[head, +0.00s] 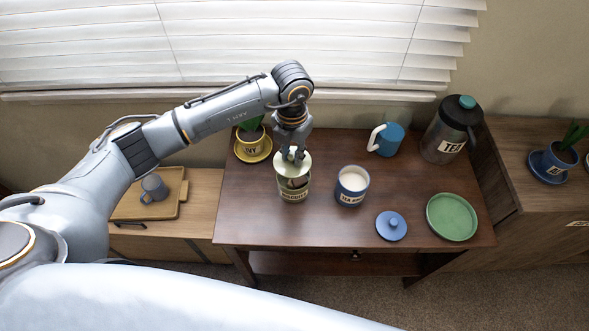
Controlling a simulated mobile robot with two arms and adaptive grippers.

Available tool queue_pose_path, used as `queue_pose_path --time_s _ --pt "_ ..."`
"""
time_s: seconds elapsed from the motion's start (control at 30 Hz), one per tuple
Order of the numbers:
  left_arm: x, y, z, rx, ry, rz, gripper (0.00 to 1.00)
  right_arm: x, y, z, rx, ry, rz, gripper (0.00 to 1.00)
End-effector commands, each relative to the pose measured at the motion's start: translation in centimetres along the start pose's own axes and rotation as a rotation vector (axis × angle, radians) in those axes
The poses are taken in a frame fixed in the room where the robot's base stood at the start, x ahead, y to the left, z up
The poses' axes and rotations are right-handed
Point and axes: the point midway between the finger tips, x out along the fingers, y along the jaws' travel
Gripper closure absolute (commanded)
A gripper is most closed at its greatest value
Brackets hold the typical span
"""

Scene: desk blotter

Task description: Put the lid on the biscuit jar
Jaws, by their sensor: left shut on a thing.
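The biscuit jar (295,196), cream with a dark label, stands upright on the dark wooden table. Its pale green lid (293,168) is above the jar's mouth, over its back part. The front of the mouth shows open, with brownish contents inside. My left gripper (292,156) comes down from above and is shut on the lid's knob. I cannot tell whether the lid's edge touches the jar rim. My right gripper is not in view.
Right of the jar stands an open tea jar (352,192); its blue lid (391,226) lies in front. A green plate (452,217), a blue mug (391,138) and a tea flask (446,130) are further right. A potted plant (251,138) stands behind left. The front left tabletop is clear.

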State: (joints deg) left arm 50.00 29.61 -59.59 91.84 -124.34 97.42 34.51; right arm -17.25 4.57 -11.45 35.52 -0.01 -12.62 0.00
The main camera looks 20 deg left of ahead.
Motion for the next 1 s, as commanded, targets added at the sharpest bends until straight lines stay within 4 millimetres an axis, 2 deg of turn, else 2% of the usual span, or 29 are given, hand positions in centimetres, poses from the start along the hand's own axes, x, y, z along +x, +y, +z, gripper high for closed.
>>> queue_pose_path --time_s 0.17,0.37,0.8,1.0 --pt "0.1 0.6 0.5 0.028 0.000 -0.001 1.00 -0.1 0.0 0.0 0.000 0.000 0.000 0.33" --pt "1.2 0.5 0.5 0.029 0.001 -0.001 1.00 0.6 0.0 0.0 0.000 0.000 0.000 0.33" --pt "5.4 0.5 0.5 0.029 0.000 0.000 1.00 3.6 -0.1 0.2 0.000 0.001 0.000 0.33" --pt "6.3 0.5 0.5 0.028 -0.001 0.000 1.00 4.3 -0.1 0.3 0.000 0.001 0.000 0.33"
